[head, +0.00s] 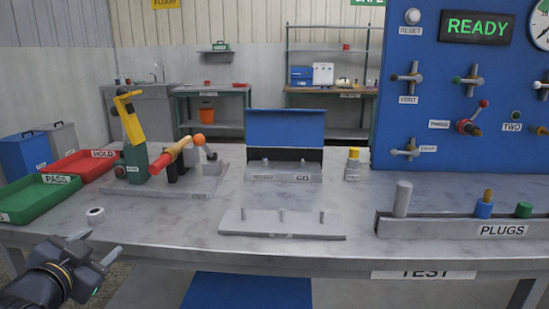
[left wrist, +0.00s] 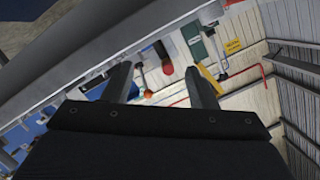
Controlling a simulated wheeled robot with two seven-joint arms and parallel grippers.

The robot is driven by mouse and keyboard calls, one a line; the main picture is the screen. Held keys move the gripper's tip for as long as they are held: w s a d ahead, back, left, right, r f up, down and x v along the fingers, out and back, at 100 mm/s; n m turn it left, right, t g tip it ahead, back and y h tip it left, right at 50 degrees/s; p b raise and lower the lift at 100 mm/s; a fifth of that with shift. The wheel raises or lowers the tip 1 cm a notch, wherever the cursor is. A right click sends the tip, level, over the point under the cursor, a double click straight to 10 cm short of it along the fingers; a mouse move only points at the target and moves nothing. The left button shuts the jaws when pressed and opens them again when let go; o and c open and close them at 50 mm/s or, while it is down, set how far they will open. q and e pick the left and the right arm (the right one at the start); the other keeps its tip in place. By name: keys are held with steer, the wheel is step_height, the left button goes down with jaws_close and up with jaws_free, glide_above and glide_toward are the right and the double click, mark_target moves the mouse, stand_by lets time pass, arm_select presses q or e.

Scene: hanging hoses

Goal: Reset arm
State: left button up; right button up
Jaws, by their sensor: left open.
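My left gripper (head: 92,252) is in the lower left of the head view, by the table's front left edge. Its two fingers are apart with nothing between them. In the left wrist view its fingers (left wrist: 162,85) also stand apart, with the bench fixture and its orange ball beyond them. My right gripper is not in the head view.
The grey table (head: 180,235) carries a green tray (head: 40,198), a red tray (head: 82,166), a white ring (head: 95,215), a fixture with a yellow lever (head: 130,118), a pegged plate (head: 282,223) and a PLUGS rack (head: 455,228). A blue valve panel (head: 435,85) stands at right.

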arm_select(q)
steer(key=s+d+f+n+g+h, duration=0.2)
steer(key=s+d+f+n+g, duration=0.3)
steer(key=s+f, duration=0.4)
steer(key=s+d+f+n+g+h, duration=0.25)
steer(key=s+d+f+g, duration=0.4)
steer(key=s, duration=0.55)
step_height(320, 180, up, 29)
steer(key=d+t+p, duration=0.1)
steer(key=p, duration=2.9)
steer(key=shift+s+f, duration=0.2)
steer(key=shift+d+n+t, duration=0.1)
steer(key=shift+n+t, duration=0.15)
steer(key=shift+c, duration=0.3)
